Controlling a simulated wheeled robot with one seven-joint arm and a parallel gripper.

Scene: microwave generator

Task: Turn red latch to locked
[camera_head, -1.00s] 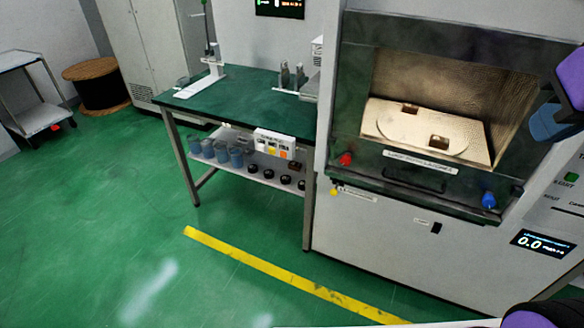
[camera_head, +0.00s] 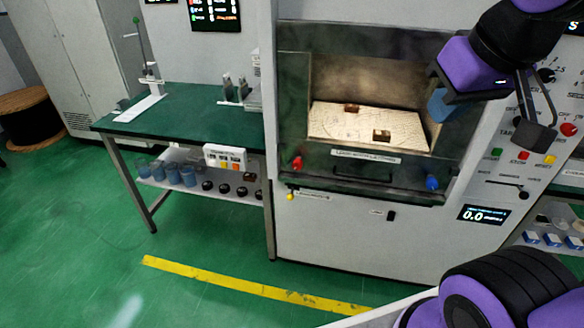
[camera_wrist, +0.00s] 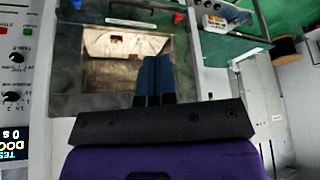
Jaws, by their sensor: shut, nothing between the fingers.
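The red latch (camera_head: 297,163) is a small red knob at the left end of the sill below the microwave chamber's opening (camera_head: 370,105). It also shows as a small red spot near the top of the wrist view (camera_wrist: 178,17). A blue latch (camera_head: 432,182) is at the sill's right end. My gripper (camera_head: 440,107) is at the right side of the opening, up and to the right of the red latch and apart from it. Its blue fingers (camera_wrist: 154,78) are together and empty, pointing toward the chamber front in the wrist view.
The chamber stands open, with a pale plate (camera_head: 350,125) inside. A dark handle (camera_head: 362,176) sits between the latches. A control panel (camera_head: 530,140) is at the right. A green-topped bench (camera_head: 190,110) stands at the left. A yellow floor stripe (camera_head: 230,285) crosses open green floor.

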